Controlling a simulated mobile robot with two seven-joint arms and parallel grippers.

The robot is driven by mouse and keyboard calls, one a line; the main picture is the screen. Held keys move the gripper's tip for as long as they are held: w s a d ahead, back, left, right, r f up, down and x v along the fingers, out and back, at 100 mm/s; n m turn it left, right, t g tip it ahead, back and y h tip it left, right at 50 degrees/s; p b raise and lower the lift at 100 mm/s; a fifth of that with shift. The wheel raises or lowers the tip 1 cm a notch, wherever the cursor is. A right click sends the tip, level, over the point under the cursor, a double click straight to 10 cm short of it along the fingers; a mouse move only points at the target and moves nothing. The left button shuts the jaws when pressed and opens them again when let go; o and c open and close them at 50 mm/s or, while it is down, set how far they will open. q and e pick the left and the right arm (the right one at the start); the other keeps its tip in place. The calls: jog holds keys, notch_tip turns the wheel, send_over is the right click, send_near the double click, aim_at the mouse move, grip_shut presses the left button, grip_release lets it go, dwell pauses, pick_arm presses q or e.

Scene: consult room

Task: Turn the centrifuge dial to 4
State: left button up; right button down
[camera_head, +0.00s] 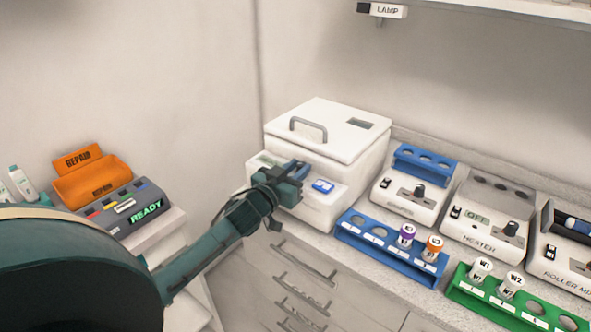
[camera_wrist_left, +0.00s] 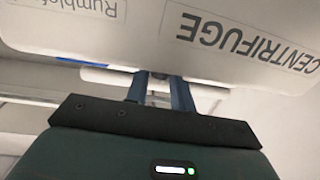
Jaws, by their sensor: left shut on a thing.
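The white centrifuge (camera_head: 347,141) stands on the counter against the wall, its lid down with a grey handle on top. Its front panel has a small display (camera_head: 266,160), too small to read, and a blue button (camera_head: 323,186). My left gripper (camera_head: 298,170) is at the front panel between these two, shut on the dial. The dial is mostly hidden by the fingers, so its setting cannot be read. In the left wrist view, the fingers (camera_wrist_left: 160,84) reach the panel below the upside-down CENTRIFUGE label (camera_wrist_left: 245,43). My right gripper is not in view.
Right of the centrifuge, a blue rack (camera_head: 388,255) holds purple- and orange-capped tubes. A device with a blue top (camera_head: 405,202), a heater (camera_head: 480,232) and a green rack (camera_head: 505,307) stand further right. An orange REPAIR bin (camera_head: 95,186) is at left.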

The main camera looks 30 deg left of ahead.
pick_arm(q)
jog(key=n+y+b, duration=0.1)
jog(key=y, duration=0.1)
jog(key=n+y+b, duration=0.1)
jog(key=n+y, duration=0.1)
jog(key=shift+w+d+y, duration=0.1)
jog(key=shift+d+y, duration=0.3)
jog(key=shift+n+g+y+b, duration=0.4)
jog(key=shift+n+g+y, duration=0.1)
jog(key=shift+y, duration=0.2)
jog(key=shift+r, duration=0.1)
jog(key=o, duration=1)
jog(key=shift+s, duration=0.2)
